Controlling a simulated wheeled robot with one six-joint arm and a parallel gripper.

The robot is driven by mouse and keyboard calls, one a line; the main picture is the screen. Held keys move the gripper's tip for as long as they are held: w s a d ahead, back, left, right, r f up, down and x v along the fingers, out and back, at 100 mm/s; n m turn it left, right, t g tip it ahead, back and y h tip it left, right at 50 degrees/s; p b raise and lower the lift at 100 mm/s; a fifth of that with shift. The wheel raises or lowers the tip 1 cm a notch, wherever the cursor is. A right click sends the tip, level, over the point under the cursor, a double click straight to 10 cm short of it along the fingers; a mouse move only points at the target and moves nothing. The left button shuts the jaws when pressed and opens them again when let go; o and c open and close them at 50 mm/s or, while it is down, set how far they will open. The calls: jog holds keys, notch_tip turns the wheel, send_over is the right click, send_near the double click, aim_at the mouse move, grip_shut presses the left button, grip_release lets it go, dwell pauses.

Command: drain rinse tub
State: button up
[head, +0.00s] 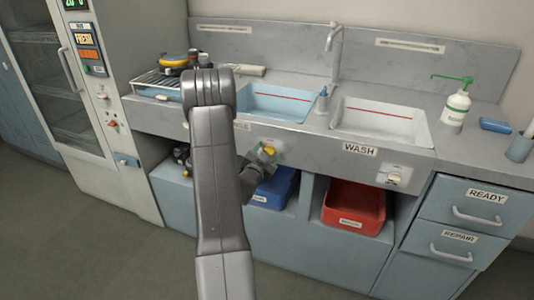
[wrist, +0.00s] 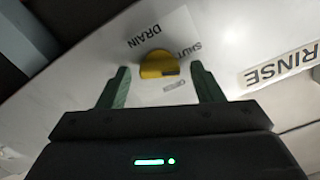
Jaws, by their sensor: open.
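The rinse tub (head: 275,104) is the light blue basin on the left of the counter, with a red line inside; whether it holds water is unclear. Its yellow drain knob (head: 270,149) is on the counter's front panel, partly hidden by my gripper (head: 262,156). In the wrist view the knob (wrist: 158,65) sits on a white plate marked DRAIN, SHUT and a small faint word. My gripper's green fingers (wrist: 160,82) are open, one on each side of the knob, with visible gaps. The RINSE label (wrist: 282,66) is to the right there.
The white WASH tub (head: 382,120) is to the right, with its own knob (head: 393,178) below. A tap (head: 334,45) stands behind. A soap bottle (head: 456,107) stands at the right. A blue bin (head: 277,188) and a red bin (head: 352,208) sit beneath the counter.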

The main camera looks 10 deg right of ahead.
jog(key=c, duration=1)
jog(key=shift+f+n+b, duration=0.25)
jog(key=shift+n+b, duration=0.55)
jog(key=shift+b, duration=0.4)
jog(key=shift+a+r+n+b, duration=0.15)
jog(key=shift+n+b, duration=0.35)
jog(key=shift+n, duration=0.35)
jog(key=shift+d+r+n+b, duration=0.1)
jog(key=shift+n+b, duration=0.4)
jog(key=shift+n, duration=0.35)
jog(key=o, duration=1)
jog(key=shift+a, duration=0.1)
